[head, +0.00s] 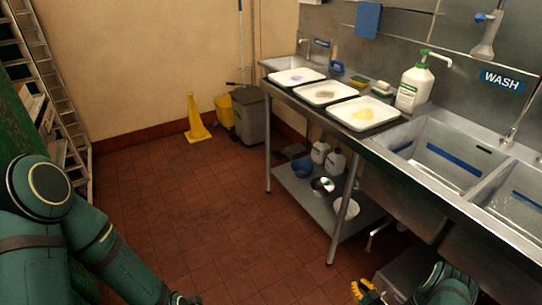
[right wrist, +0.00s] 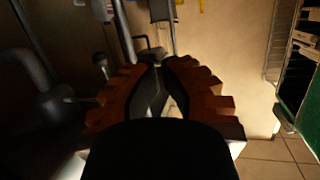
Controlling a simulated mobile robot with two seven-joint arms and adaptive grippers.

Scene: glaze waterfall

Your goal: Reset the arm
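My right gripper (head: 366,291) shows at the bottom of the head view, low in front of the steel sink unit, with yellow-orange finger parts. In the right wrist view its ridged orange fingers (right wrist: 161,66) come together at the tips, with nothing seen between them; it looks shut and empty. My right arm is mostly cut off by the lower edge. My left arm, dark green, comes in from the left and reaches down to the bottom edge.
The steel counter (head: 290,91) bears three white trays and a pump bottle (head: 413,85), beside sink basins (head: 440,155). Its lower shelf (head: 310,205) holds jugs and bowls. A ladder (head: 45,80) stands left. A yellow floor sign (head: 196,118) and grey bin (head: 250,119) stand behind. The middle tiles are clear.

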